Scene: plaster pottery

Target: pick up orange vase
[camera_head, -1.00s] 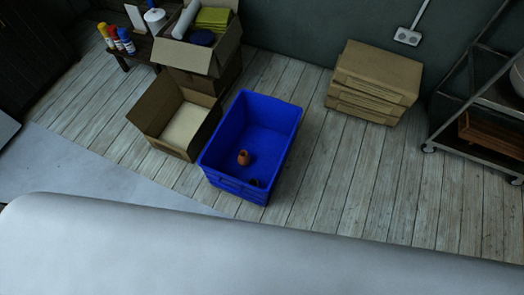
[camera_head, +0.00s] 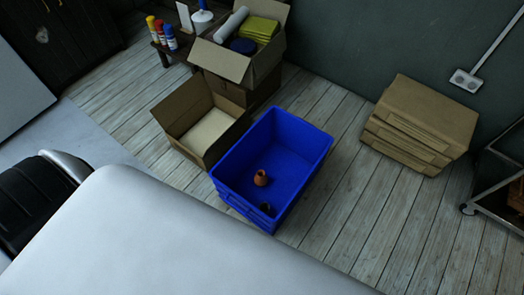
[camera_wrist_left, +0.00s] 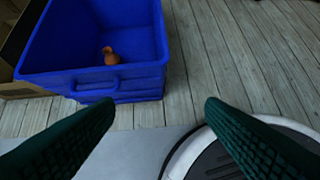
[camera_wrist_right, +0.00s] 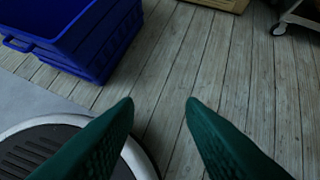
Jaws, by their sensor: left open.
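The orange vase (camera_head: 261,178) stands inside a blue crate (camera_head: 232,163) on the floor, near the crate's front side. A small dark item (camera_head: 266,209) lies by the front wall, partly hidden. In the left wrist view the orange vase (camera_wrist_left: 110,57) shows behind the crate's front wall (camera_wrist_left: 130,78). My left gripper (camera_wrist_left: 160,108) is open and empty, in front of the crate and apart from it. My right gripper (camera_wrist_right: 161,104) is open and empty over the floor, to the right of the crate (camera_wrist_right: 95,40). Neither gripper shows in the head view.
An open cardboard box (camera_head: 188,151) stands left of the crate. Stacked cardboard boxes (camera_head: 420,120) stand at the right, near a metal rack (camera_head: 500,165). Floor between crate and stack is clear.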

